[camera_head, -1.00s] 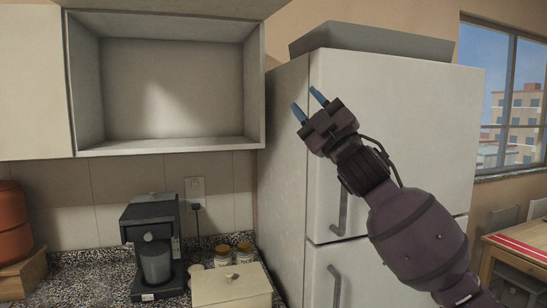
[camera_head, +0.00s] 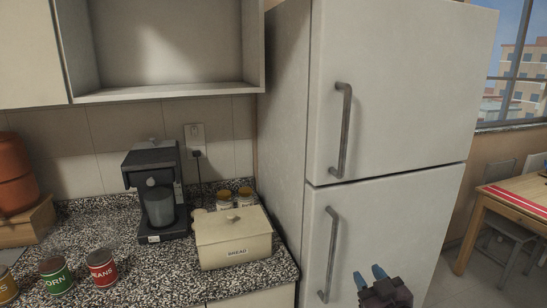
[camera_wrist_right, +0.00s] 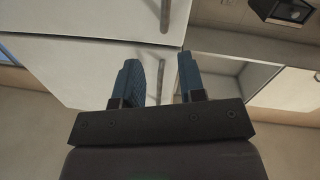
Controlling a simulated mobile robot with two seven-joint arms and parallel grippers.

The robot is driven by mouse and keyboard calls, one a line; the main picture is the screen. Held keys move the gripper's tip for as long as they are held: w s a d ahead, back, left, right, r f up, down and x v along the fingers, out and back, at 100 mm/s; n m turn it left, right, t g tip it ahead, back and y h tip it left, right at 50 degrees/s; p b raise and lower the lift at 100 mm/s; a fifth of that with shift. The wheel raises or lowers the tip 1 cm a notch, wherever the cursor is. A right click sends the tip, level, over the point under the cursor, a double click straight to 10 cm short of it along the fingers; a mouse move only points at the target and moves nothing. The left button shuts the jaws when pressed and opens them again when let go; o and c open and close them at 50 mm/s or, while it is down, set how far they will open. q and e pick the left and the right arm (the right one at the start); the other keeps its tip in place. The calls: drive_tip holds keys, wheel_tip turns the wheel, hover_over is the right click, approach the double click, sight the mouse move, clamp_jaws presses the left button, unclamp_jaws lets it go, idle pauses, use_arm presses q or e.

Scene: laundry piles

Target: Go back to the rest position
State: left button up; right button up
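My right gripper (camera_head: 373,274) shows at the bottom of the head view, in front of the lower fridge door. Its two blue fingertips point up and stand a little apart. In the right wrist view the fingers of my right gripper (camera_wrist_right: 160,80) are apart with nothing between them. My left gripper is not in view.
A white fridge (camera_head: 400,90) with two handles stands behind my right gripper. To its left, a speckled counter (camera_head: 110,230) holds a coffee machine (camera_head: 155,190), a bread box (camera_head: 232,238) and several cans. An open shelf (camera_head: 165,94) hangs above. A wooden table (camera_head: 515,190) stands right.

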drive_tip(key=s+d+f+m+g+h, duration=0.1)
drive_tip(key=s+d+f+m+g, duration=0.1)
drive_tip(key=s+f, duration=0.9)
drive_tip(key=s+d+f+m+g+h, duration=0.1)
drive_tip(key=s+d+f+g, duration=0.3)
drive_tip(key=s+f, duration=0.8)
drive_tip(key=shift+s+d+f+m+h+b, duration=0.2)
drive_tip(key=shift+s+d+m+h+b, duration=0.15)
drive_tip(key=shift+s+h, duration=0.5)
drive_tip(key=shift+a, duration=0.1)
